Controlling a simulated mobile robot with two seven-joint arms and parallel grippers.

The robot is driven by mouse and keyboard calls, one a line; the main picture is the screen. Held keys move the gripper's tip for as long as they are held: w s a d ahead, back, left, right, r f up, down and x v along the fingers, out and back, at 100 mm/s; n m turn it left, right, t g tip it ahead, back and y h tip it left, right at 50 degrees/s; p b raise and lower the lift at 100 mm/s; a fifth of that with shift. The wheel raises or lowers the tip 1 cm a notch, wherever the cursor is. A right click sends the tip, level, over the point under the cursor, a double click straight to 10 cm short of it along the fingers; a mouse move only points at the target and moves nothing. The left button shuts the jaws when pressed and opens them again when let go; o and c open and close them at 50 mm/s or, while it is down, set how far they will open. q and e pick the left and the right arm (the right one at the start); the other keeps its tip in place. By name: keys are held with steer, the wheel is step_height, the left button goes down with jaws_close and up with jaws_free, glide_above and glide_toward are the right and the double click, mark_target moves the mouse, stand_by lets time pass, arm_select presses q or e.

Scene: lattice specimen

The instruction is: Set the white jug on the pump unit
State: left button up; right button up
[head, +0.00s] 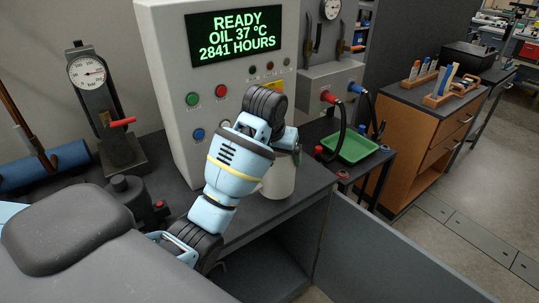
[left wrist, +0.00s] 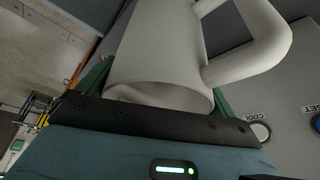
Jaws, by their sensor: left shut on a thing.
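The white jug (head: 279,178) is partly hidden behind my left forearm and wrist in the head view. It appears upright, over or on the dark bench top in front of the grey cabinet; contact is unclear. My left gripper (head: 289,150) is shut on it from above. In the left wrist view the jug (left wrist: 160,45) sits between the green fingers, its open rim near the palm and its handle at right. The grey cabinet (head: 165,60) has a lit screen reading READY, OIL 37 °C; I take it as the pump unit. My right gripper is out of view.
A dial gauge stand (head: 95,95) and a blue roll (head: 45,167) are at left. Right of the jug, a small dark table holds a green tray (head: 352,148), with cables above. A grey panel (head: 390,245) stands in front. The bench beside the jug (head: 240,225) is clear.

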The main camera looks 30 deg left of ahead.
arm_select(q)
steer(key=w+a+f, duration=0.3)
steer(key=a+f, duration=0.1)
steer(key=shift+w+a, duration=0.2)
steer(key=shift+w, duration=0.15)
stand_by(0.4)
steer(key=shift+f, duration=0.2)
steer(key=o, duration=1.2)
steer(key=shift+f, duration=0.1)
steer(key=shift+o, duration=0.2)
